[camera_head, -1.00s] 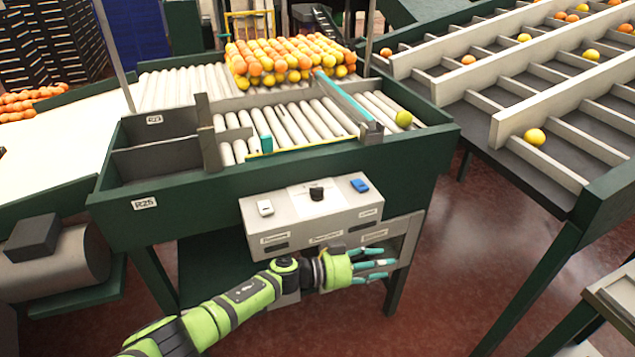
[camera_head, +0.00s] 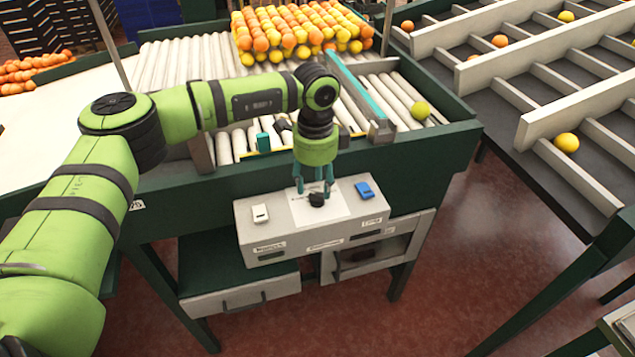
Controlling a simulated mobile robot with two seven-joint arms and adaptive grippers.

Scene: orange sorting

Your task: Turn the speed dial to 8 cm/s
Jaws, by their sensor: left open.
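The speed dial is a small black knob (camera_head: 317,200) on a white plate on top of the grey control box (camera_head: 290,239). My left gripper (camera_head: 314,187) comes down from above with its teal fingers pointing down. The fingers are open and their tips are just above or around the dial; I cannot tell whether they touch it. The marks on the dial plate are too small to read, and the fingers partly cover it. My right gripper is not in view.
A white switch (camera_head: 260,213) sits left of the dial and a blue switch (camera_head: 365,190) sits right of it. Drawers hang below the box. A roller table with a teal bar (camera_head: 350,88) and a yellow-green fruit (camera_head: 420,109) lies behind. Sorting lanes stand at the right.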

